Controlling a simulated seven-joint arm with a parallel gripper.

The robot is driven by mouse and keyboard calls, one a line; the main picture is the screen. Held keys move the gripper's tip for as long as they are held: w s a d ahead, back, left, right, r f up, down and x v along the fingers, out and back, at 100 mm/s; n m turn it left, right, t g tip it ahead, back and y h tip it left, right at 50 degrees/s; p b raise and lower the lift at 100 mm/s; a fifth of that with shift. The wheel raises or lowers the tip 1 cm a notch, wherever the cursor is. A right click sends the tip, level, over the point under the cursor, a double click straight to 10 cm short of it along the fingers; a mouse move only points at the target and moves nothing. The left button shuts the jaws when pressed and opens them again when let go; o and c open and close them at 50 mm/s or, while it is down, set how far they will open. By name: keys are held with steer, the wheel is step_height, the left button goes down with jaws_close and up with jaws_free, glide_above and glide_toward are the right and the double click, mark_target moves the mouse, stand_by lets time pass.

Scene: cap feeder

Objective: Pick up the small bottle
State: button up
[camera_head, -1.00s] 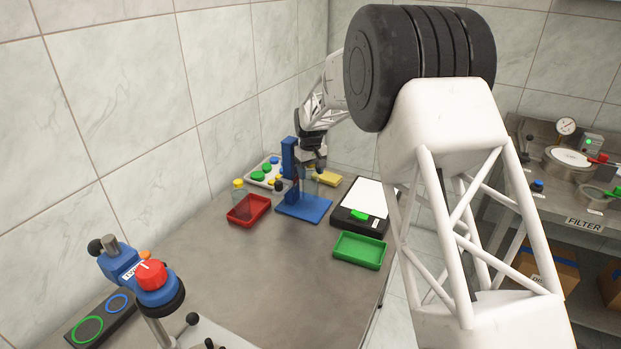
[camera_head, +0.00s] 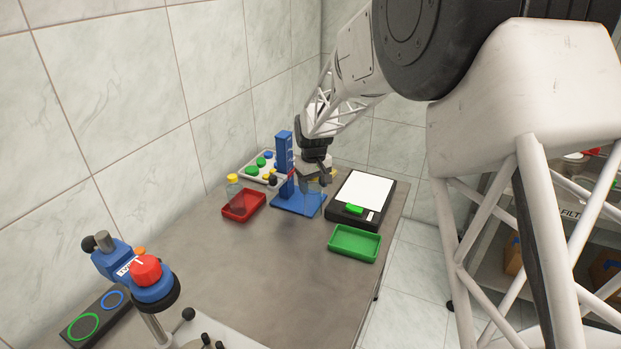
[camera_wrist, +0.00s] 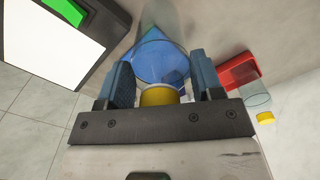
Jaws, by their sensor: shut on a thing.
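The small bottle is clear with a yellow cap (camera_wrist: 160,96). In the wrist view it sits between the two fingers of my gripper (camera_wrist: 163,85), which is shut on it; blue shows through its clear body. In the head view my gripper (camera_head: 316,180) is beside the blue stand (camera_head: 285,160), above its blue base, and mostly hides the bottle there. A second clear bottle with a yellow cap (camera_head: 233,183) stands by the red tray (camera_head: 243,206), to the left; it also shows in the wrist view (camera_wrist: 257,98).
A white tray with coloured caps (camera_head: 250,166) is behind the stand. A black device with a white top (camera_head: 364,190) and a green tray (camera_head: 355,243) are on the right. A blue device with a red knob (camera_head: 147,272) is at the front left. The table's middle is clear.

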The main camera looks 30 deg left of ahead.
steer(key=shift+s+d+r, duration=0.1)
steer(key=shift+s+d, duration=0.75)
steer(key=shift+s, duration=0.3)
steer(key=s+d, duration=0.6)
steer(key=d, duration=0.3)
steer(key=s+d, duration=0.7)
steer(key=d, duration=0.2)
steer(key=shift+s+d+f, duration=0.25)
steer(key=shift+w+a, duration=0.1)
steer(key=shift+w, duration=0.05)
steer(key=w+a+f, duration=0.1)
steer(key=w+a, duration=0.7)
steer(key=w, duration=0.5)
steer(key=shift+w+a+f, duration=0.15)
steer(key=shift+w+f, duration=0.05)
steer(key=shift+f, duration=0.15)
steer(key=shift+f, duration=1.8)
